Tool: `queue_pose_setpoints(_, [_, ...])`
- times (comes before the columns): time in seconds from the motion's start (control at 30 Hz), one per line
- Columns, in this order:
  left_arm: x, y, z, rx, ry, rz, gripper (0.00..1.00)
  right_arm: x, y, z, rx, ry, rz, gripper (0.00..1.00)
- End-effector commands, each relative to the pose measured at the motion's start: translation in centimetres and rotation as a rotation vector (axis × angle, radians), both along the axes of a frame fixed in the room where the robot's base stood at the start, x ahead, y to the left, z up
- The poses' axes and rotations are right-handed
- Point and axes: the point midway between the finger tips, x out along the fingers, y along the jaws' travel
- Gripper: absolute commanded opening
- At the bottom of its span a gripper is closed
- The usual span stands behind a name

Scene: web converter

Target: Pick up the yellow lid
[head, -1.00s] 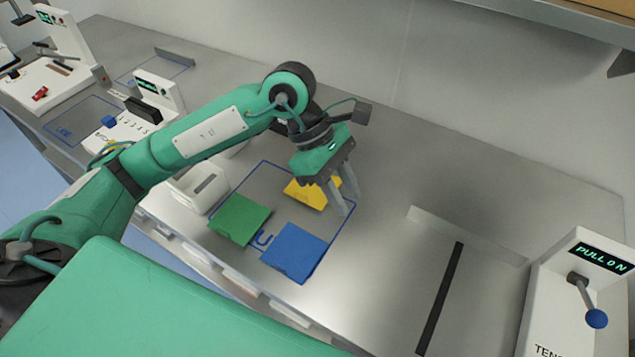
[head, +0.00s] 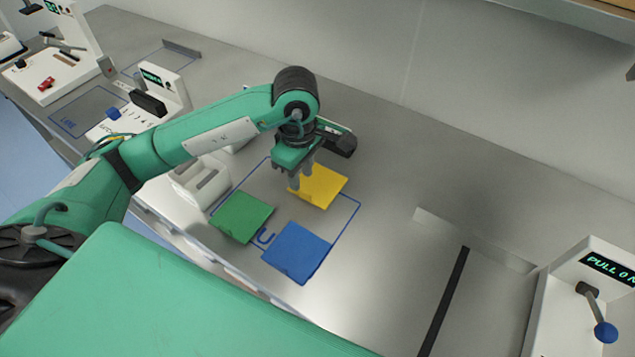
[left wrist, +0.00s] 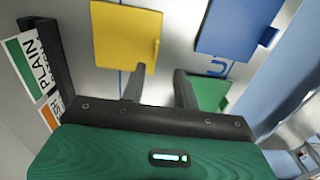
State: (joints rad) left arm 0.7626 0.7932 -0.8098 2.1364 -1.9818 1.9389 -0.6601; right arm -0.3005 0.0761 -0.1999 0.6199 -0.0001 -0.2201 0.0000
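The yellow lid (head: 320,187) is a flat square lying on the metal bench at the back of a blue-outlined area. My left gripper (head: 301,184) points down at its left edge, in front of part of it. In the left wrist view the yellow lid (left wrist: 126,36) has a small tab on its edge, and the fingers of my left gripper (left wrist: 158,84) are spread apart with nothing between them. One finger appears close to the lid's edge; I cannot tell whether it touches. My right gripper is not in view.
A green lid (head: 241,216) and a blue lid (head: 297,252) lie close in front of the yellow one. A white slotted block (head: 200,182) stands left of them. A lever unit (head: 590,300) is at the right. Bare bench lies right of the lids.

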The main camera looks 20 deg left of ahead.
Motion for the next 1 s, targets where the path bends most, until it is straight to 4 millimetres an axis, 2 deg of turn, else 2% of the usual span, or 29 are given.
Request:
queue_pose_setpoints(0.27, [0.1,0.0,-1.7,-0.001,0.003,0.001,0.31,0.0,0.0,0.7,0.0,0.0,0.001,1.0])
queue_pose_setpoints(0.43, [0.6,0.1,-3.7,0.0,0.005,0.001,0.31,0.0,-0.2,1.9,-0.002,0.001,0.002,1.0])
queue_pose_setpoints(0.6, [0.7,0.1,-5.8,-0.002,0.003,-0.001,0.31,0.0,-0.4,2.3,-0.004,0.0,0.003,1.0])
queue_pose_setpoints(0.9, [0.8,0.1,-6.3,0.0,-0.001,-0.001,0.31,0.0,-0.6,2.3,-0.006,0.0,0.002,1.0])
queue_pose_setpoints(1.0, [0.8,0.1,-6.3,0.0,-0.001,-0.001,0.13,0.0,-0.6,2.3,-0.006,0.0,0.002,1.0])
